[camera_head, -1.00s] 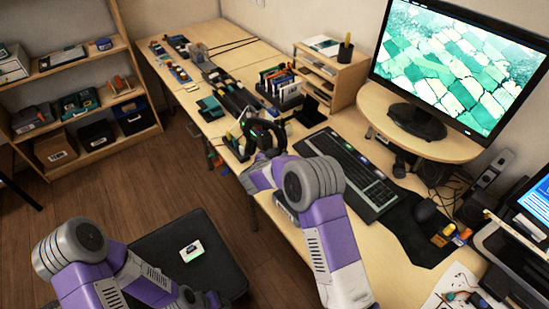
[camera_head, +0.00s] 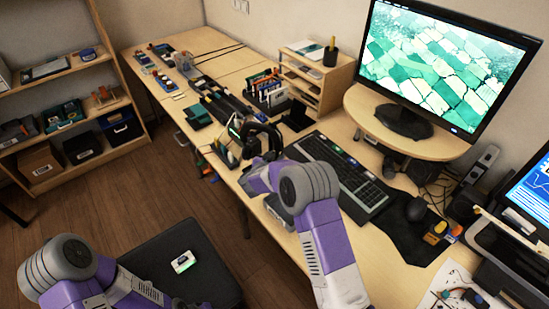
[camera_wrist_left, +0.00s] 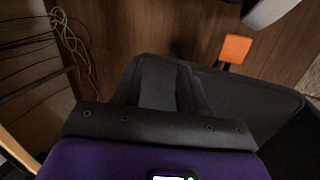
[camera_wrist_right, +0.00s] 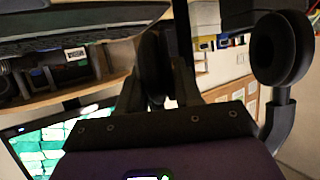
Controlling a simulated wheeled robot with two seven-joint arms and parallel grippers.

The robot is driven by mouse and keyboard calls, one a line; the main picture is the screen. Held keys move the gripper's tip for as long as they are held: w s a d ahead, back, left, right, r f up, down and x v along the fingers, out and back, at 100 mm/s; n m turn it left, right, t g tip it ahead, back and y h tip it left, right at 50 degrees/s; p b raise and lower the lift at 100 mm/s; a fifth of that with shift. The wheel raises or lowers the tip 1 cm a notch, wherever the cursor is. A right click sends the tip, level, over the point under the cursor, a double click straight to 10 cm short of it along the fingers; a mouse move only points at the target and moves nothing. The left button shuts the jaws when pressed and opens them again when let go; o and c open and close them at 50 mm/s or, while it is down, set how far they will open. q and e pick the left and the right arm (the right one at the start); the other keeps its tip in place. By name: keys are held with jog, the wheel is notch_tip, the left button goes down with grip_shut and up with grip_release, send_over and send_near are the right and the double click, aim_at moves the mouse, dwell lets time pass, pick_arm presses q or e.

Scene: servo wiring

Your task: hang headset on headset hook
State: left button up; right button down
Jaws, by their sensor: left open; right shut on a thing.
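The black headset (camera_head: 264,128) is held up over the desk, left of the keyboard, in the head view. My right gripper (camera_head: 258,160) is shut on it. In the right wrist view, one round ear cup (camera_wrist_right: 282,48) with its band stands to the right, and another dark round part (camera_wrist_right: 153,65) is at the fingers of my right gripper (camera_wrist_right: 160,85). My left gripper is low over the dark seat, mostly cut off in the head view; in the left wrist view its fingers (camera_wrist_left: 160,85) are open and empty. I cannot pick out the headset hook.
The desk (camera_head: 250,195) carries a keyboard (camera_head: 345,170), a mouse (camera_head: 415,209) and a monitor on a riser (camera_head: 400,135). A small shelf (camera_head: 325,80) and tool racks stand behind the headset. A dark seat (camera_head: 205,265) is below the desk's front edge. Open floor lies left.

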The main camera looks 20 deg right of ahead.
dwell(0.4)
jog(key=c, duration=0.7)
grip_release()
